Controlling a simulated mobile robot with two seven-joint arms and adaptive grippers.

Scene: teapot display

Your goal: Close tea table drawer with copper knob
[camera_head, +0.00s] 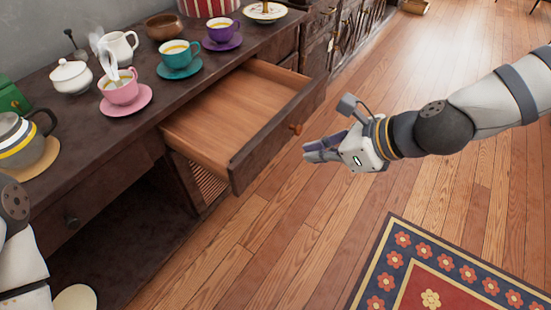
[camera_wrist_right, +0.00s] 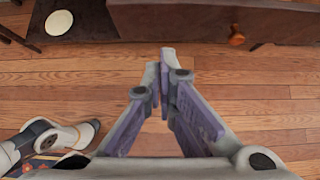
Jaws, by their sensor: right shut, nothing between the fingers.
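The drawer (camera_head: 240,112) of the dark tea table (camera_head: 60,185) is pulled far out and looks empty. Its copper knob (camera_head: 296,129) is on the front panel, and also shows at the upper right of the right wrist view (camera_wrist_right: 236,38). My right gripper (camera_head: 308,152) is in front of the drawer, just right of and below the knob in the head view, apart from it. In the right wrist view its fingers (camera_wrist_right: 166,62) are shut and empty, with the drawer front (camera_wrist_right: 185,22) beyond them. My left arm shows at the left edge; its gripper is out of frame.
Pink (camera_head: 122,91), teal (camera_head: 177,57) and purple (camera_head: 222,31) cups on saucers stand on the tabletop, with a white sugar bowl (camera_head: 71,77) and a grey teapot (camera_head: 24,142). A patterned rug (camera_head: 450,275) lies at lower right. The wooden floor before the drawer is clear.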

